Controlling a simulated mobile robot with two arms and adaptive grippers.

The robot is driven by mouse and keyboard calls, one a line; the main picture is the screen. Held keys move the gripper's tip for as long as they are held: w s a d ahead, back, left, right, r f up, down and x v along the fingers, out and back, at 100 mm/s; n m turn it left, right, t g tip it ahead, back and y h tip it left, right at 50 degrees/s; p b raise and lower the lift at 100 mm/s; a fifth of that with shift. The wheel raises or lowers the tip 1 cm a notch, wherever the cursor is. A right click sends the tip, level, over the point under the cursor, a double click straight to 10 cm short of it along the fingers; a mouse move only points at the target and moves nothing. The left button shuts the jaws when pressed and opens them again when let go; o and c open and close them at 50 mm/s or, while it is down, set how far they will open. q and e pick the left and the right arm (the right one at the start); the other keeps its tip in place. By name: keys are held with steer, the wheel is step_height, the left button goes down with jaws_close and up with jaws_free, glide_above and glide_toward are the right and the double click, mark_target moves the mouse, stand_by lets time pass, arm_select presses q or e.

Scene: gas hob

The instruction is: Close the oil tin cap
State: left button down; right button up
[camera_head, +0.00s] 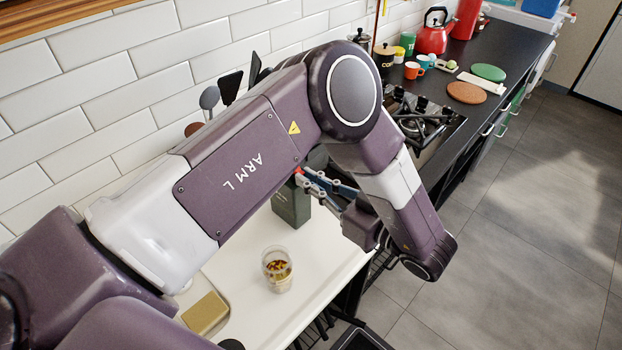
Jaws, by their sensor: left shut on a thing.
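The oil tin (291,206) is a dark green upright box on the white counter, just below the middle of the view. A small red piece, seemingly its cap (298,171), shows at the top of the tin. My left gripper (306,180) reaches in from the right side of the tin, and its fingertips are shut on the red cap. My left arm passes above and hides part of the tin's top, so how the cap sits is hard to tell. My right gripper is not in view.
A glass jar (277,270) stands in front of the tin, with a tan block (206,313) to its left. The gas hob (424,122) lies behind my arm. Cups, a red kettle (434,32) and boards crowd the dark far counter. Floor is open at right.

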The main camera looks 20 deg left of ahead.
arm_select(q)
steer(key=c, duration=2)
jaws_free()
steer(key=shift+c, duration=0.2)
step_height(320, 180, up, 10)
steer(key=shift+r, duration=0.15)
steer(key=shift+d, duration=0.1)
